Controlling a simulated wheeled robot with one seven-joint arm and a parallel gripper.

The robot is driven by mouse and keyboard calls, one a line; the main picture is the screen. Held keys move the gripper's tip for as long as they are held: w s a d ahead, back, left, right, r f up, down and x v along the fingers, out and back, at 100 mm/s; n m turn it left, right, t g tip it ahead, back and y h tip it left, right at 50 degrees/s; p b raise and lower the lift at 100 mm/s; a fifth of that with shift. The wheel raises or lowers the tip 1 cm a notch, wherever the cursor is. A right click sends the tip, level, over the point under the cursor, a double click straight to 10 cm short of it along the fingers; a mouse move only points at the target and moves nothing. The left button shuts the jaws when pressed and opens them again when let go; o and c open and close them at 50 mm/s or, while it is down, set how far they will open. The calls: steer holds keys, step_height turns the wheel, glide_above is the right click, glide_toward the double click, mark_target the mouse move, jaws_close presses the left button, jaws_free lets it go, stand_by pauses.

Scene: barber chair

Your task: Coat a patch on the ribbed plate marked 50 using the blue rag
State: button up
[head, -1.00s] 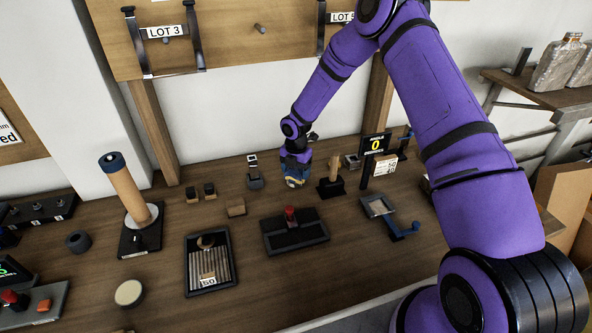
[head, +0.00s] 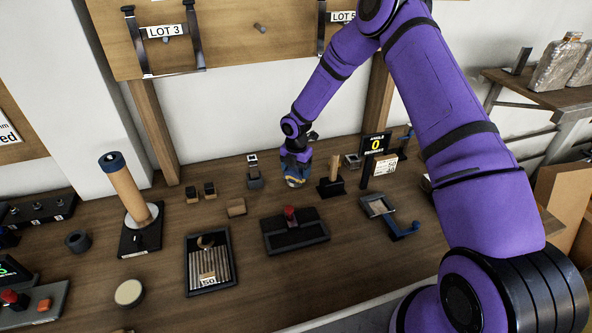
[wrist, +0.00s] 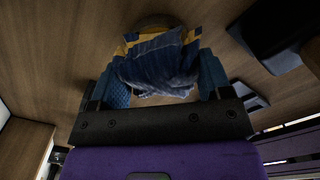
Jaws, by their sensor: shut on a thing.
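The ribbed plate (head: 194,268) marked 50 lies in a dark frame at the front left of the bench in the head view. A small brownish round thing sits on its upper part, and the 50 label (head: 208,280) is on its lower part. My gripper (head: 295,179) is at the back middle of the bench, pointing down, to the right of and behind the plate. It is shut on the blue rag (wrist: 160,62), which shows bunched between the fingers in the wrist view. Yellow patches show beside the rag. I cannot tell whether the rag touches the bench.
A black tray with a red knob (head: 290,213) stands between my gripper and the plate. A post with a wooden handle (head: 334,170) is close to the right of my gripper. A tall tan cylinder (head: 126,190) stands left. A round pale disc (head: 129,293) lies left of the plate.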

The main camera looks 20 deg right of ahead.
mark_target(296, 168)
steer(key=shift+r, duration=3.3)
